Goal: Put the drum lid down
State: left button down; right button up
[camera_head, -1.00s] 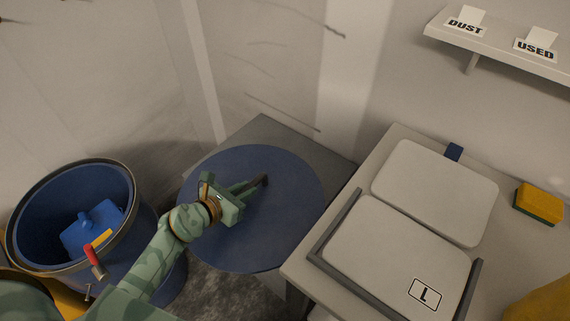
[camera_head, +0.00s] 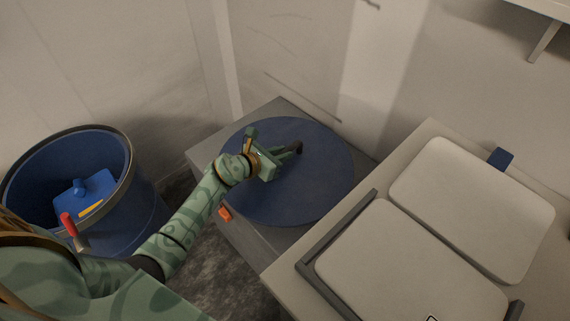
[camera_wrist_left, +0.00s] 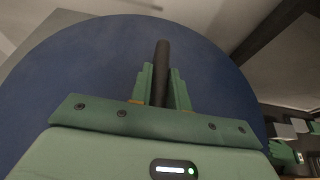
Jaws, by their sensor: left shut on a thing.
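The drum lid (camera_head: 320,185) is a large round blue disc with a dark bar handle (camera_head: 296,148). It is over the grey cabinet top (camera_head: 272,110) in the head view; I cannot tell whether it touches that top. My left gripper (camera_head: 283,158) is shut on the handle, which also shows between the fingers in the left wrist view (camera_wrist_left: 161,75). The lid (camera_wrist_left: 75,65) fills most of that view. The open blue drum (camera_head: 125,205) stands at the left with a blue object (camera_head: 88,197) inside. My right gripper is not clearly seen in the head view.
A bench (camera_head: 385,170) at the right holds two pale pads (camera_head: 475,205) and a dark frame rail (camera_head: 340,240). Walls close in behind the cabinet. An orange tag (camera_head: 225,213) shows on the cabinet front. A shelf (camera_head: 545,8) is at the top right.

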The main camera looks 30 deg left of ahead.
pick_arm(q)
jog(key=shift+w+f, duration=0.25)
jog(key=shift+w, duration=0.15)
jog(key=f+b, duration=0.1)
jog(key=f, duration=0.1)
jog(key=f+b, duration=0.1)
jog(key=b, duration=0.1)
jog(key=shift+w+f, duration=0.2)
jog(key=shift+f, duration=0.2)
jog(key=shift+r, duration=0.25)
jog(key=shift+f, duration=0.1)
pick_arm(e)
jog(key=f, duration=0.1)
jog(key=s+f, duration=0.1)
jog(key=f, duration=0.1)
jog(key=shift+s+d, duration=0.2)
jog(key=shift+d, duration=0.05)
pick_arm(q)
jog(key=c, duration=1.6)
grip_release()
jog(key=shift+s+f, duration=0.1)
jog(key=shift+f, duration=0.05)
jog(key=shift+o, duration=1.4)
